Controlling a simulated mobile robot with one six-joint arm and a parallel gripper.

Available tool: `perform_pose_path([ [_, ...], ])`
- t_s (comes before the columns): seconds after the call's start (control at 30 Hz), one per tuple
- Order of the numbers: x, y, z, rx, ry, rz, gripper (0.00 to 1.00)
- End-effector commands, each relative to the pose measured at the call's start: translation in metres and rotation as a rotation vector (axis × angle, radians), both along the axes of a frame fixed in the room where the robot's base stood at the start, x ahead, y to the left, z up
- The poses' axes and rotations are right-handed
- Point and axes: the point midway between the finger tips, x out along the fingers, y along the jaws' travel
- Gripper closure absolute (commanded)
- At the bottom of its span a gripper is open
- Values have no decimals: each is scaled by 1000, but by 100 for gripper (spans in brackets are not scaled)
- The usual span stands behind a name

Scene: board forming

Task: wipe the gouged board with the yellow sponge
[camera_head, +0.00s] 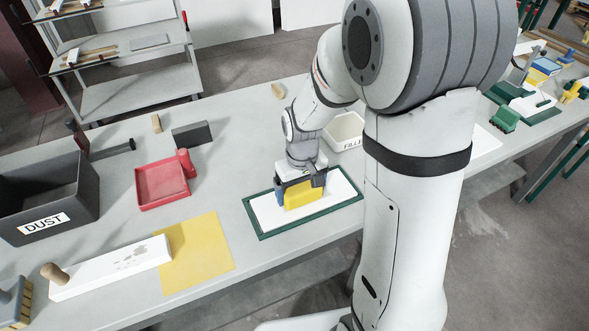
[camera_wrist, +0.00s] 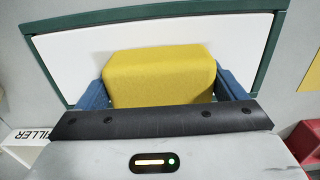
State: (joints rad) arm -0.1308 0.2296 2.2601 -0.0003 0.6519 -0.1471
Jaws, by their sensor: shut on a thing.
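The yellow sponge (camera_head: 303,197) is held between the blue fingers of my gripper (camera_head: 301,190). In the wrist view the sponge (camera_wrist: 160,75) fills the space between the fingers (camera_wrist: 160,90). Below it lies a white board (camera_head: 343,186) in a dark green frame, which also shows in the wrist view (camera_wrist: 75,60). The sponge is low over the board's middle; I cannot tell whether it touches. No gouges show on the visible white surface. The part under the sponge and gripper is hidden.
A yellow sheet (camera_head: 205,258) lies left of the framed board. A red tray (camera_head: 163,201), a dark grey block (camera_head: 191,135) and a black DUST bin (camera_head: 85,215) stand further left. A white FILLER tub (camera_head: 345,140) is behind, near my arm. Bare table (camera_head: 225,165) lies between tray and frame.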

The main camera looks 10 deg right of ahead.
Motion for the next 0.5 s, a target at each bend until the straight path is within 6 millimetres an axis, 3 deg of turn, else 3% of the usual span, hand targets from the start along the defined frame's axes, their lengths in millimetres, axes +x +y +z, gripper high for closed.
perform_pose_path([
  [0.13, -1, 10, -1, 0, 1, -8, 31],
  [0.3, -1, 8, 31, 1, -2, -11, 31],
  [0.5, -1, 7, 47, 0, 0, -12, 31],
])
